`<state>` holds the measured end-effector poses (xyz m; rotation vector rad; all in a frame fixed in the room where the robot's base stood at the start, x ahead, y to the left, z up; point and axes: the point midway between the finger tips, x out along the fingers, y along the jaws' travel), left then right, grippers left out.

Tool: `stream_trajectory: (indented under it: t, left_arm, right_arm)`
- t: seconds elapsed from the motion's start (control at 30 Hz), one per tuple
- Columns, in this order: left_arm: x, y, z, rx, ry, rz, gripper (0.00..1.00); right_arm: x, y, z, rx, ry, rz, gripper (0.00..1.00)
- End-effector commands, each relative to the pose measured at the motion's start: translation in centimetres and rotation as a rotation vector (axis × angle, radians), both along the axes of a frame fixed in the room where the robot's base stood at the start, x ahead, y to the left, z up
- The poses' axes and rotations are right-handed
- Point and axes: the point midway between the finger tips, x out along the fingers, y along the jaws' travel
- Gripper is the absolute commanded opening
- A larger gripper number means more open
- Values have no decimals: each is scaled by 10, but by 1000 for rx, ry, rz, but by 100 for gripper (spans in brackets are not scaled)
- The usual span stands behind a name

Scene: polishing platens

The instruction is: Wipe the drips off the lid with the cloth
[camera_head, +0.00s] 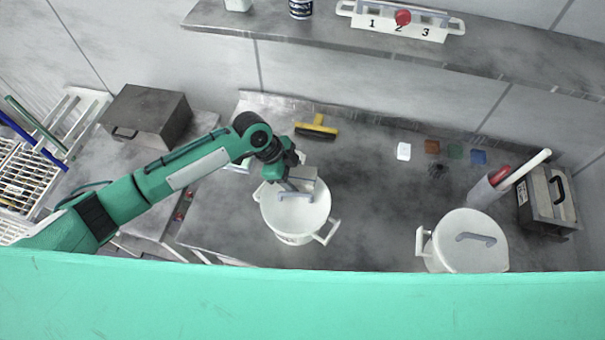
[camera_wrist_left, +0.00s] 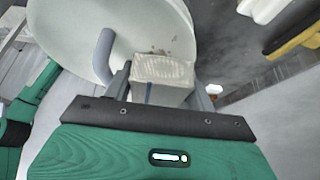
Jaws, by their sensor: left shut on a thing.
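A white lidded pot (camera_head: 291,222) stands on the bench below my left arm. Its white lid (camera_head: 308,212) has a grey handle; the lid (camera_wrist_left: 70,32) fills the upper left of the left wrist view. Small brown drips (camera_wrist_left: 160,50) show on the lid just beyond the cloth. My left gripper (camera_head: 292,181) is shut on a folded beige cloth (camera_wrist_left: 163,70) and holds it at the lid's far edge, beside the handle (camera_wrist_left: 104,55). I cannot tell whether the cloth touches the lid. My right gripper is not in view.
A second white lidded pot (camera_head: 468,243) stands at the right. Near it are a holder with rods (camera_head: 489,188) and a dark metal box (camera_head: 549,198). A yellow-handled squeegee (camera_head: 317,127) and small coloured squares (camera_head: 432,147) lie behind. The bench between the pots is clear.

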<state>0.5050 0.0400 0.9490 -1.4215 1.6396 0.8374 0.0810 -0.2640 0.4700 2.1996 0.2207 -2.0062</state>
Motion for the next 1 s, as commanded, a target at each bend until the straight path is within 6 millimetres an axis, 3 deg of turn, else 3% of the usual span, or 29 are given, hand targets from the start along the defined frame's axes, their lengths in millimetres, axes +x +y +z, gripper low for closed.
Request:
stream_trajectory:
  t: [0.17, 0.53, 1.0]
  left_arm:
    - [1, 14, 1, -1, 1, 2, 19]
    - [1, 15, 4, -2, -1, 0, 19]
    - [1, 15, 49, -2, -1, 0, 19]
  right_arm:
    - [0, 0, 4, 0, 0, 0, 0]
    - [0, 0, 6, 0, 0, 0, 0]
    - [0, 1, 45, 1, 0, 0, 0]
